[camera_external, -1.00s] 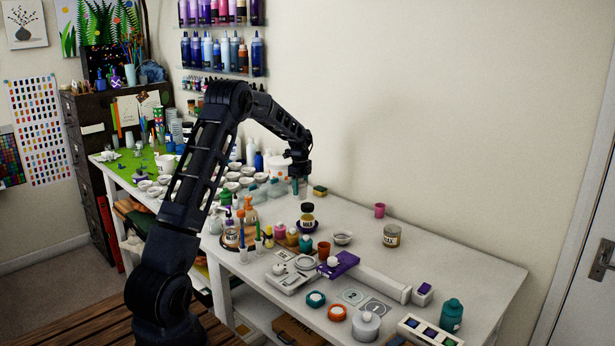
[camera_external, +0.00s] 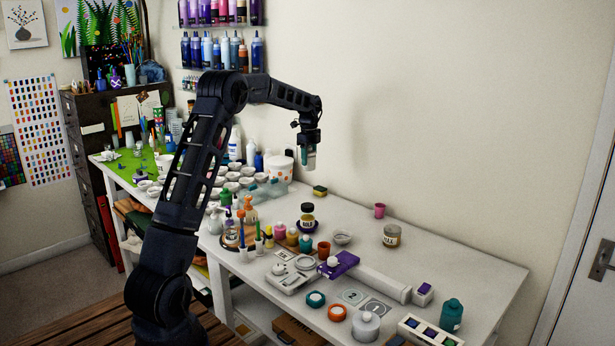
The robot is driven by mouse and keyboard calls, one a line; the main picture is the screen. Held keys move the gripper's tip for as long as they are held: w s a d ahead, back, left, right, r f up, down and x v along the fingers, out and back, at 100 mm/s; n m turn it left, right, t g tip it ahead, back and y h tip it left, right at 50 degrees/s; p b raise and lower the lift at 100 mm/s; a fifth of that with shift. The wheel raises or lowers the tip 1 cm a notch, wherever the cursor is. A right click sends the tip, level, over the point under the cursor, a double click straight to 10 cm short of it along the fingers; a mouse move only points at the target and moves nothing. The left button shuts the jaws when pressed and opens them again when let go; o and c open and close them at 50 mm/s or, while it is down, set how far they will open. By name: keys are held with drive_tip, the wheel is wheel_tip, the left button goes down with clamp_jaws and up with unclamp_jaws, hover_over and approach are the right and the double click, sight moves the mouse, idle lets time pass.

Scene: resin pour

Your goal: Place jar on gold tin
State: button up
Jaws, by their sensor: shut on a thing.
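My gripper (camera_external: 309,146) is up in the air above the back of the white table, in front of the wall. It is shut on a small pale, teal-tinted jar (camera_external: 311,159), which hangs below the fingers clear of the table. Its details are too small to read. A tin with a brownish-gold look and a pale label (camera_external: 391,236) stands upright on the table to the right, well apart from my gripper; it seems to be the gold tin. A dark-lidded yellowish jar (camera_external: 307,216) with a label stands on a dark round base nearer the middle.
Several bottles and pots crowd the table's middle around an orange-brown cup (camera_external: 323,250). A pink cup (camera_external: 380,210) and a pale bowl (camera_external: 342,238) stand near the tin. The table right of the tin is fairly clear.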

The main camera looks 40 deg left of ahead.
drive_tip(key=w+d+r, duration=0.1)
drive_tip(key=w+d, duration=0.1)
drive_tip(key=d, duration=0.7)
drive_tip(key=w+d+r, duration=0.2)
drive_tip(key=w+d, duration=0.1)
drive_tip(key=d, duration=0.6)
wheel_tip(320, 180, up, 2)
drive_tip(key=n, duration=0.2)
hover_over(393, 229)
wheel_tip(393, 229, down, 19)
drive_tip(key=shift+s+f, duration=0.1)
drive_tip(key=shift+f, duration=0.1)
drive_tip(key=o, duration=1.2)
